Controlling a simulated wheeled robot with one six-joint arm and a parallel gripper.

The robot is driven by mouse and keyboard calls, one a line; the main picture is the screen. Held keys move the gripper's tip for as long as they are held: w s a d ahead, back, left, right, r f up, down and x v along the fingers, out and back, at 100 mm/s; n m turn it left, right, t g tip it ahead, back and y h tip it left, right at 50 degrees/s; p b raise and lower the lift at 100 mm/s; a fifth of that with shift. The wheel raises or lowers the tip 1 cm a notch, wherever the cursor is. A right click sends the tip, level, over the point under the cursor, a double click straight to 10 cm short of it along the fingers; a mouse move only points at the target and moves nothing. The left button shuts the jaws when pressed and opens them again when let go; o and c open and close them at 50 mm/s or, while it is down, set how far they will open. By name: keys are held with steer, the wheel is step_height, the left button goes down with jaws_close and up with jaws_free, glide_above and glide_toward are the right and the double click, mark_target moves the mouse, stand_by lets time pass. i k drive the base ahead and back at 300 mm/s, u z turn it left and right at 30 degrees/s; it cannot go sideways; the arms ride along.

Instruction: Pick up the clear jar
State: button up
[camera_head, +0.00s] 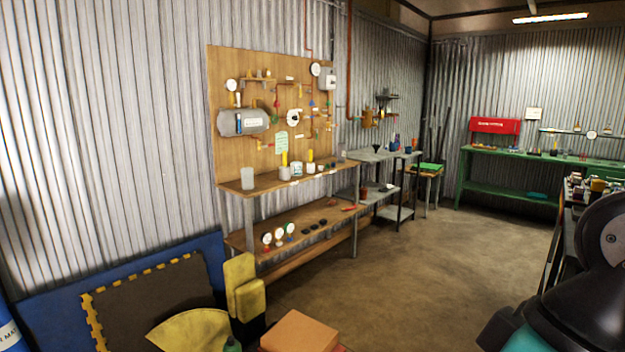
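A clear, frosted-looking jar (247,178) stands upright at the left end of the wooden bench top (268,184), in front of the pegboard wall panel. Nothing touches it from the sides, and its front is unobstructed. Another small, pale see-through container (341,157) stands near the right end of the same bench; it is too small to tell what it is. A dark, rounded part of my arm fills the lower right corner, well away from the bench. My gripper is out of view.
Yellow-topped containers (284,170) and small jars stand right of the clear jar. Gauges (279,237) sit on the lower shelf. Yellow objects (244,290), an orange box (300,331) and a dark mat (150,305) crowd the near left. The concrete floor (400,280) is open in the middle.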

mark_target(247, 174)
steer(key=z, duration=0.4)
steer(key=i, duration=6.25)
steer(key=u, duration=4.2)
steer(key=i, duration=1.05)
steer(key=u, duration=0.1)
